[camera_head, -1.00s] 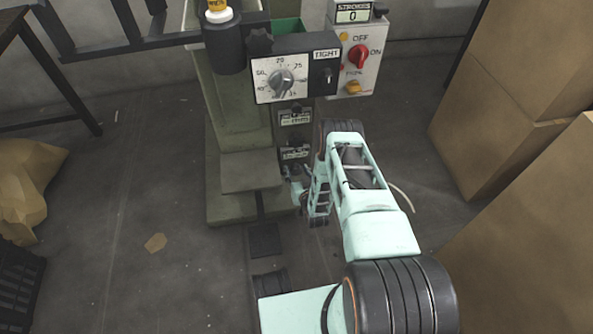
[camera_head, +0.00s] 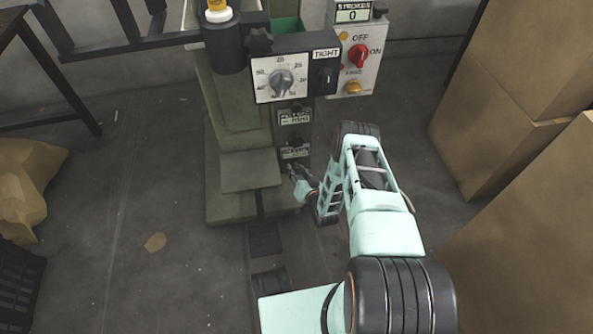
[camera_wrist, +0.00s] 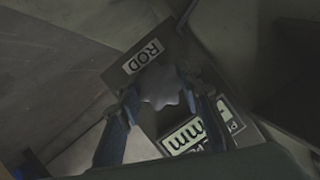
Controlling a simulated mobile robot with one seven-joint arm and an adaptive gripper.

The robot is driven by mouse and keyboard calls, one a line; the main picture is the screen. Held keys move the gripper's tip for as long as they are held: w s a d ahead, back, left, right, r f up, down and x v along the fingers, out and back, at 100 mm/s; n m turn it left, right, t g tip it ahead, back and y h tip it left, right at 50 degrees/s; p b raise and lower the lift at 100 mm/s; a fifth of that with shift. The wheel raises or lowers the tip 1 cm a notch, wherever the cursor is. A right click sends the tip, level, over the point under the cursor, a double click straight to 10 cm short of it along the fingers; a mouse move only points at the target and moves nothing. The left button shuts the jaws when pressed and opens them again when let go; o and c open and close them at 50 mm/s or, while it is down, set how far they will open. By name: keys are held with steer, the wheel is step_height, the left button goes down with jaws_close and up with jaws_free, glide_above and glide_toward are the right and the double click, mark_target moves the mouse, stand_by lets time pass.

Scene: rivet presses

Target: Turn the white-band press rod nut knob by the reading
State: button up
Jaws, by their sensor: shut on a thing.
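The press (camera_head: 230,120) is a grey-green column in the head view. A white band (camera_head: 218,15) shows on the black cylinder at its top. The rod nut knob (camera_wrist: 162,84) is a grey lobed knob on a dark plate marked ROD (camera_wrist: 142,57) in the wrist view. My gripper (camera_wrist: 163,98) is shut on this knob, one finger on either side. In the head view my gripper (camera_head: 296,180) is low at the press's right side, and the knob is hard to make out there. A label ending in "mm" (camera_wrist: 186,136) is partly covered by a finger.
A white dial panel (camera_head: 281,82) with a grey pointer knob sits higher up, beside a TIGHT plate (camera_head: 326,53). A switch box (camera_head: 358,65) has a red knob and a counter reading 0. Cardboard boxes (camera_head: 510,90) stand right.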

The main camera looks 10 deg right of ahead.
steer(key=m+y, duration=0.2)
steer(key=m, duration=0.2)
steer(key=shift+d+t, duration=0.1)
steer(key=shift+t, duration=0.3)
steer(key=shift+m+t+y, duration=0.6)
steer(key=shift+m+y, duration=0.4)
steer(key=shift+m, duration=0.9)
steer(key=shift+w, duration=0.1)
steer(key=o, duration=1.2)
steer(key=shift+v, duration=3.8)
